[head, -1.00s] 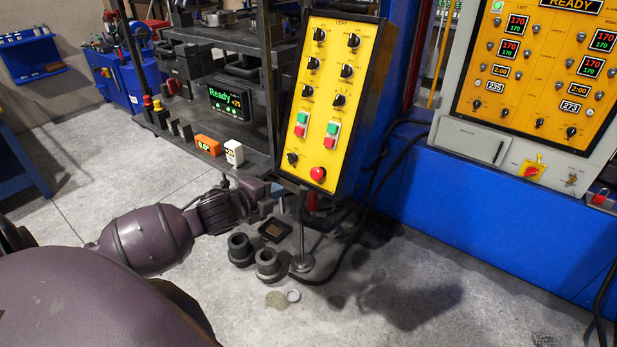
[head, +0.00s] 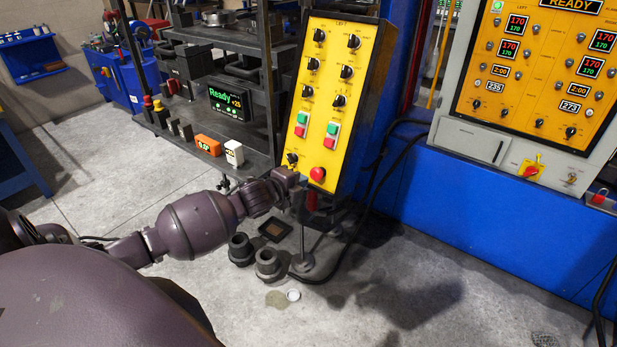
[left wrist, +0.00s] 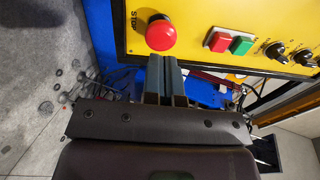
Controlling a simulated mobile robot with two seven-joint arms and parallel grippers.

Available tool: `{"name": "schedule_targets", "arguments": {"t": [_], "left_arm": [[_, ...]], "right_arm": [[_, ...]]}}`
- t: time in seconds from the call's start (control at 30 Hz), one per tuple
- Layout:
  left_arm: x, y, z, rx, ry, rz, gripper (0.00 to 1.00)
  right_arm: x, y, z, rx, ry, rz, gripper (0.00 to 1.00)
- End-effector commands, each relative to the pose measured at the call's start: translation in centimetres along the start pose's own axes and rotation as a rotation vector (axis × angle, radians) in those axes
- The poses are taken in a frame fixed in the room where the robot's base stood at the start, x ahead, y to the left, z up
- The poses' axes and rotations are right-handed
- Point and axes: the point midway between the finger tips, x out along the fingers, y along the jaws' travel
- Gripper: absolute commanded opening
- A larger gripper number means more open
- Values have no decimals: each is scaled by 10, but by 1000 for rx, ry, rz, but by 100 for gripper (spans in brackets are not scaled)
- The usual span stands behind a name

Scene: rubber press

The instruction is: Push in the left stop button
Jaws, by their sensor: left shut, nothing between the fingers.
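The left stop button is a round red mushroom button (head: 317,174) at the bottom of the yellow LEFT panel (head: 328,113). It also shows large in the left wrist view (left wrist: 161,35), beside the word STOP. My left gripper (head: 300,181) is at the panel's lower left corner, just left of and slightly below the button. In the left wrist view its closed fingers (left wrist: 163,65) point at the button's near edge, with nothing between them. I cannot tell whether the tips touch it. My right gripper is not in view.
Red and green button pairs (head: 299,125) and black knobs sit higher on the panel. A dark shelf rack (head: 262,80) stands to the left. Dark cylindrical parts (head: 267,262) are on the floor by the panel's stand (head: 303,262). A blue press base (head: 500,215) is at right.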

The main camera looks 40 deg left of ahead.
Motion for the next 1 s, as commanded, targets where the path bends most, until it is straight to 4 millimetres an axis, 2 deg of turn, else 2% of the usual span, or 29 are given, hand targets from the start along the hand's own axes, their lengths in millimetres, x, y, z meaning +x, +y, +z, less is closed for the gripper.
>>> {"name": "schedule_targets", "arguments": {"t": [0.1,0.3,0.83,1.0], "left_arm": [[17,-1,0,-3,1,-1,0],[34,0,0,-2,0,1,0],[40,0,0,-1,1,0,0],[53,1,0,0,0,-1,0]], "right_arm": [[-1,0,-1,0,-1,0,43],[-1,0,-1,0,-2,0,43],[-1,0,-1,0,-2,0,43],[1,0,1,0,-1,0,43]]}}
